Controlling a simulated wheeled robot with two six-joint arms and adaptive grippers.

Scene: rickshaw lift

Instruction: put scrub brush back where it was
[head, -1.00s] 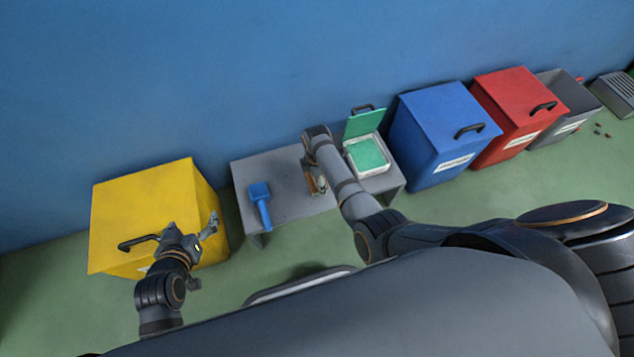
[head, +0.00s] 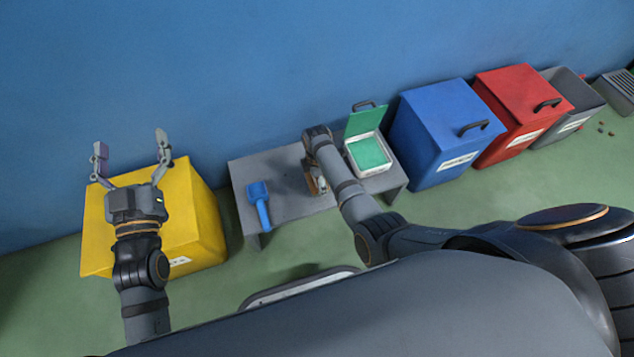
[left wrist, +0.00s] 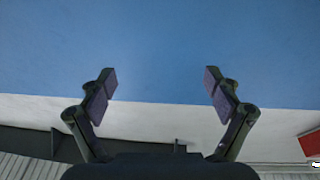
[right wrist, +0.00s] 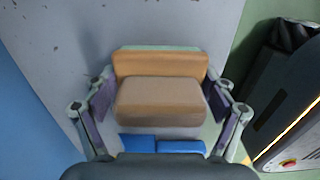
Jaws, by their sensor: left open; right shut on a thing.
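The scrub brush, a block with a tan wooden top (right wrist: 160,100), is between the fingers of my right gripper (right wrist: 160,112), which is shut on it. In the head view a small brown part of the brush (head: 316,186) shows beside my right arm, at the grey bench top (head: 285,195). I cannot tell whether it touches the bench. My left gripper (head: 131,155) is open and empty above the yellow bin (head: 200,220).
A blue scoop (head: 260,203) lies on the bench left of my right gripper. A white box (head: 380,168) with its green lid (head: 365,121) raised stands at the bench's right. A blue bin (head: 430,145) and a red bin (head: 515,115) stand further right.

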